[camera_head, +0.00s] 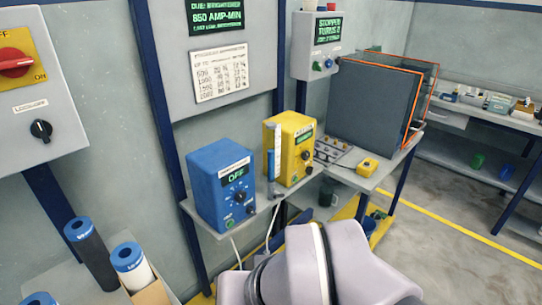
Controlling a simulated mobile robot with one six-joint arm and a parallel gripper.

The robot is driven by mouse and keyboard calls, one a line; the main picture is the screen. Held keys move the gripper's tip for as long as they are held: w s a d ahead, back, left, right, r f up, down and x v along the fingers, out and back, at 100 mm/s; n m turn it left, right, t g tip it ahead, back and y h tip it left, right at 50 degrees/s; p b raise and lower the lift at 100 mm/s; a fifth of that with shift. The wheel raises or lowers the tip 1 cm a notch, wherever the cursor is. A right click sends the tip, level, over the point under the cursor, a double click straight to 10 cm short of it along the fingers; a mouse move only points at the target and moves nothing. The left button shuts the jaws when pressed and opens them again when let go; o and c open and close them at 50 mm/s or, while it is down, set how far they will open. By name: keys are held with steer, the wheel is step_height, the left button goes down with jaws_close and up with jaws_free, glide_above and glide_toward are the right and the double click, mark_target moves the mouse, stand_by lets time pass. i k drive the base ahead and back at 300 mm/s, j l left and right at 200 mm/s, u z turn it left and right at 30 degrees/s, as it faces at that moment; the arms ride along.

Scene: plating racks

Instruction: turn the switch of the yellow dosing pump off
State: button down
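The yellow dosing pump (283,133) is a yellow box standing on the shelf to the right of the blue unit. Its front faces right and carries a small green-lit display (304,138), too small to read. A dark round knob (306,155) sits below the display, with a small control under it. I cannot tell the switch's position. My gripper is not in view; only pale rounded links of my arm show at the bottom centre, in front of and below the shelf.
The blue unit (207,188) left of the pump shows OFF. A slim upright tube (271,160) stands between them. A small yellow box (368,166) and a dark tank (370,105) are to the right. A wall box with a red switch (15,62) is far left.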

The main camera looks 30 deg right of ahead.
mark_target(309, 169)
steer(key=i+l+z, duration=0.25)
steer(key=l+z, duration=0.15)
steer(key=i+l+z, duration=0.65)
steer(key=l+z, duration=0.15)
